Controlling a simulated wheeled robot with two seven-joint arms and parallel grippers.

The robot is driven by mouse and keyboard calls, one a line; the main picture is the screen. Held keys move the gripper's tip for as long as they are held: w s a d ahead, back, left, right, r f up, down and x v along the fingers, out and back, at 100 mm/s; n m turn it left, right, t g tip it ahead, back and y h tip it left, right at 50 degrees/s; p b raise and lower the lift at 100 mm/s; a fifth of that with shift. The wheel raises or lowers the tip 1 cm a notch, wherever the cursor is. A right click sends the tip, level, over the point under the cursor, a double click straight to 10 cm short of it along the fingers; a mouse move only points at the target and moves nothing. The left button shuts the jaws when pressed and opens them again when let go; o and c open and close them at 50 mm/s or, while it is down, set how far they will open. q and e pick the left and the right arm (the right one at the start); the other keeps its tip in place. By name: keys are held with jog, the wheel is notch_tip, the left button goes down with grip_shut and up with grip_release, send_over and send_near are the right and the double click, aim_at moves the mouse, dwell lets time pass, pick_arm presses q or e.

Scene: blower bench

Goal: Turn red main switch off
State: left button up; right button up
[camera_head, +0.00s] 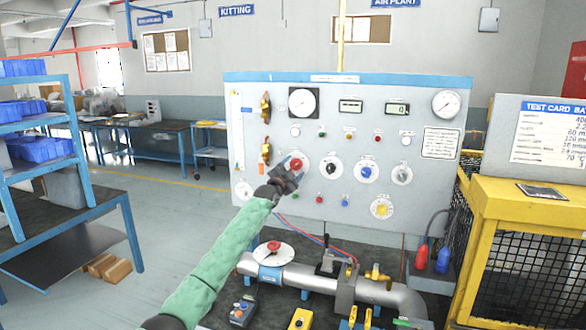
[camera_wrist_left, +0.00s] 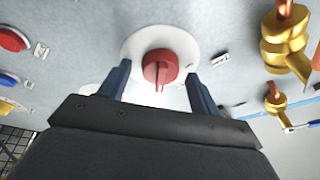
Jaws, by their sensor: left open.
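The red main switch (camera_head: 296,164) is a round red knob on a white disc on the upright panel. In the left wrist view the red switch (camera_wrist_left: 160,67) shows near the top middle, with a dark slot line running down toward the gripper. My left gripper (camera_head: 286,177) is at the panel, just below and left of the switch in the head view. In the left wrist view its two blue-grey fingers (camera_wrist_left: 158,88) are apart on either side of the knob's lower part. I cannot tell whether they touch it. My right gripper is not in view.
Brass valves (camera_head: 266,107) sit left of the switch, and black, blue and grey knobs (camera_head: 367,172) to its right. Below are a pipe (camera_head: 310,278) and a red button on a white disc (camera_head: 273,247). A yellow cage (camera_head: 520,200) stands at right.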

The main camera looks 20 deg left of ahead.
pick_arm(q)
jog(key=c, duration=1)
